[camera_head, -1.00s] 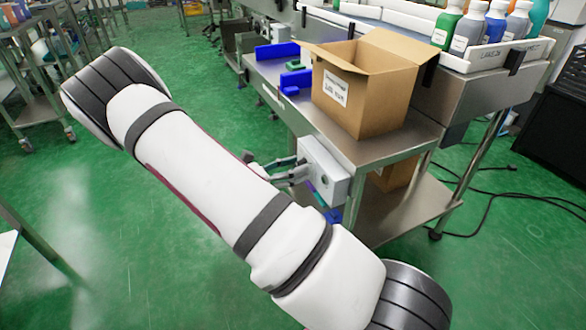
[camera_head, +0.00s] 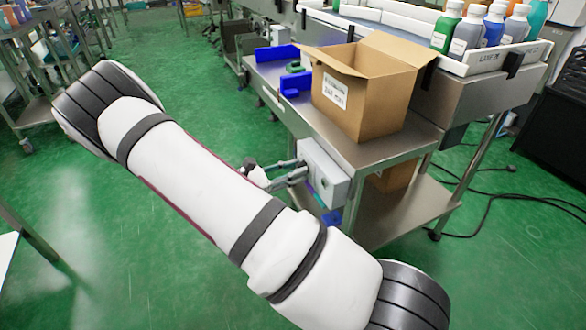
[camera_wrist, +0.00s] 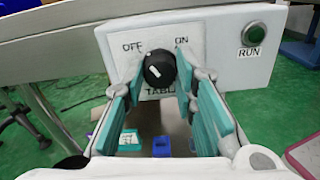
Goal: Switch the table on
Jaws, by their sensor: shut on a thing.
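A grey-white control box (camera_head: 325,172) is fixed to the side of the steel table. In the wrist view its face (camera_wrist: 225,70) carries a black rotary knob (camera_wrist: 160,69) between the words OFF and ON, above a partly hidden label. The knob's white mark slants to the upper left, toward OFF. A green RUN button (camera_wrist: 255,34) sits to the right. My gripper (camera_wrist: 160,78) is shut on the knob, one teal-padded finger on each side. In the head view my gripper (camera_head: 288,174) reaches the box from the left, partly behind my arm; the knob cannot be made out there.
Several bottles (camera_head: 468,32) stand in a white tray behind. A lower shelf (camera_head: 400,215) lies beneath. Green floor is free to the left.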

